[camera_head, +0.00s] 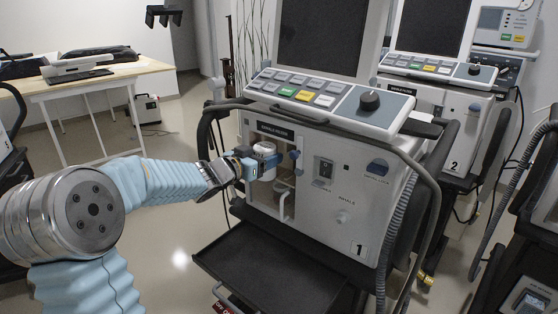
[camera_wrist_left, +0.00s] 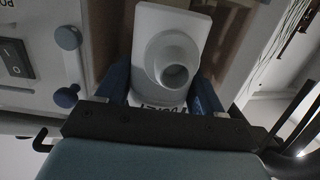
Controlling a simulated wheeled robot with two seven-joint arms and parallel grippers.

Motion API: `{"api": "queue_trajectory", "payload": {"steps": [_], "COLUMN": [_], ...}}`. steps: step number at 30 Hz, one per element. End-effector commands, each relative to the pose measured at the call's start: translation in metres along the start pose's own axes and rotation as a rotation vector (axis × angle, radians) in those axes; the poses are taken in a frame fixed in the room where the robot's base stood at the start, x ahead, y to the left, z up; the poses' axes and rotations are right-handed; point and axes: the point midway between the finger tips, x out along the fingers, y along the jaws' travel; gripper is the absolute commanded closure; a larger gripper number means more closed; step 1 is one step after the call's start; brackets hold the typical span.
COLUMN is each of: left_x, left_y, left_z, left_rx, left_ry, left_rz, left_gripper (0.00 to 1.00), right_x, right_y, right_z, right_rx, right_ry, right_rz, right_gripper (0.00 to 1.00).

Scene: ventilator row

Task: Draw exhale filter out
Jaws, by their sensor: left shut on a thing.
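The exhale filter (camera_head: 265,149) is a white piece with a round port, at the open bay in the front of ventilator 1 (camera_head: 330,215). In the left wrist view the filter (camera_wrist_left: 171,45) sits between the two blue fingers, its port facing the camera. My left gripper (camera_head: 250,166) is shut on it, reaching in from the left. In the left wrist view the gripper (camera_wrist_left: 165,92) has a finger on each side of the filter's lower part. I cannot tell how far the filter is out of the bay. My right gripper is not in view.
A black tray (camera_head: 268,268) juts out below the bay. A dark rail and a corrugated hose (camera_head: 396,215) run along the ventilator's right side. Ventilator 2 (camera_head: 462,125) stands behind right. A wooden table (camera_head: 95,75) is at the back left, with open floor before it.

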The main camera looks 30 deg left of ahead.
Motion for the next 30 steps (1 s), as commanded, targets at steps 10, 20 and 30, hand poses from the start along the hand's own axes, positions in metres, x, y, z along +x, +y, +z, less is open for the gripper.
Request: {"api": "queue_trajectory", "payload": {"steps": [10, 20, 30], "left_x": [-0.028, -0.054, -0.071], "left_y": [-0.001, 0.0, 0.0], "left_z": [0.006, 0.011, 0.013], "left_rx": [-0.002, -0.003, -0.003], "left_ry": [-0.008, -0.009, -0.01], "left_rz": [-0.002, -0.001, -0.001], "left_gripper": [0.63, 0.63, 0.63], "right_x": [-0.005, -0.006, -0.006], "right_y": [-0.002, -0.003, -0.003], "right_z": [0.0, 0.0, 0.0], "right_rx": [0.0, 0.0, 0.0], "right_ry": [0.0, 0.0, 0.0], "right_rz": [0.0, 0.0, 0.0], "right_gripper": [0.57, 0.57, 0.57]}}
